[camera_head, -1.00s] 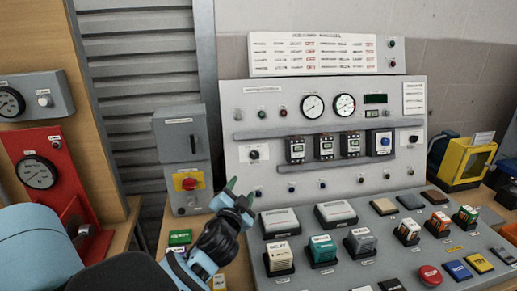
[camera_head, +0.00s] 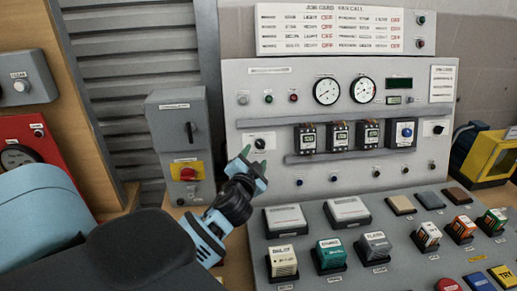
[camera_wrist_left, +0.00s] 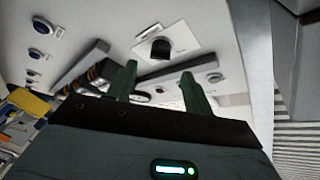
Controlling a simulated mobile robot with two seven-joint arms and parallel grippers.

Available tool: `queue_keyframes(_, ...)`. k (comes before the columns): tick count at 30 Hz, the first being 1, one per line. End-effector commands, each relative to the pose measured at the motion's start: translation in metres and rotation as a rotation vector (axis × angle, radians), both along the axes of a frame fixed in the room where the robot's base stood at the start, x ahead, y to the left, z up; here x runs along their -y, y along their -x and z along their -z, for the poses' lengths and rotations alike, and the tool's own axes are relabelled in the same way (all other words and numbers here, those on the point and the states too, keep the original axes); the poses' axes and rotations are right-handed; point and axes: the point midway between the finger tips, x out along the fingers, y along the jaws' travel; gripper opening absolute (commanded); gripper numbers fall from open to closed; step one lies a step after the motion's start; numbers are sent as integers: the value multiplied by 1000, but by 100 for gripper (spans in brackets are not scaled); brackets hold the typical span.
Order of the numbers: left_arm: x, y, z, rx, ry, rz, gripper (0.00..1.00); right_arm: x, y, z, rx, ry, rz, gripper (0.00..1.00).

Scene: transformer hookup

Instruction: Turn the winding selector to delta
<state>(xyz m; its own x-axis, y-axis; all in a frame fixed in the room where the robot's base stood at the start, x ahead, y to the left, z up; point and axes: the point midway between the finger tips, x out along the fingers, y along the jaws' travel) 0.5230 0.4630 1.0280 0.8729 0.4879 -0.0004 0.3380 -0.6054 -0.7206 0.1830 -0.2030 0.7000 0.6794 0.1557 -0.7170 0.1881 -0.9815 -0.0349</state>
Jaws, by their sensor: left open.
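A black rotary knob (camera_head: 261,143) on a white plate sits at the left of the upright grey panel; it looks like the winding selector, but its lettering is too small to read. The wrist view shows a black knob (camera_wrist_left: 160,49) on a white plate ahead of the fingers. My left gripper (camera_head: 252,161) is open, its green fingertips pointing up at the panel just below the knob and apart from it. In the wrist view the open fingers (camera_wrist_left: 158,76) are empty, with the knob beyond the gap between them. My right gripper is out of view.
A grey box (camera_head: 178,140) with a black handle and red-yellow switch stands left of the panel. Breaker modules (camera_head: 340,136) sit right of the knob. The sloping desk (camera_head: 340,268) below carries several blocks. A yellow frame (camera_head: 487,157) stands at right.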

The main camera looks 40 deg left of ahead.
Motion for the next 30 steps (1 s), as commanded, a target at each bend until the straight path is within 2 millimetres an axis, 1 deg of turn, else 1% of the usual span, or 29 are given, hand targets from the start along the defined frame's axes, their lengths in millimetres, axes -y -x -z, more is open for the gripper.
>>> queue_keyframes(1, -4, -7, -2, 3, -2, -1, 51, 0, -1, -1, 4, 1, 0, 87)
queue_keyframes(6, -16, -28, -2, 2, -1, -1, 51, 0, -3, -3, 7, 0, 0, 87)
queue_keyframes(12, -24, -44, -1, 2, 0, 1, 51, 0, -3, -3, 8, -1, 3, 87)
queue_keyframes(17, -27, -48, -1, 1, 0, 1, 51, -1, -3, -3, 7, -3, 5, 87)
queue_keyframes(24, -27, -48, -1, 2, 0, 1, 51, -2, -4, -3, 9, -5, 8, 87)
queue_keyframes(30, -27, -48, -1, 1, 1, 1, 25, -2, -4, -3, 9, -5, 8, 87)
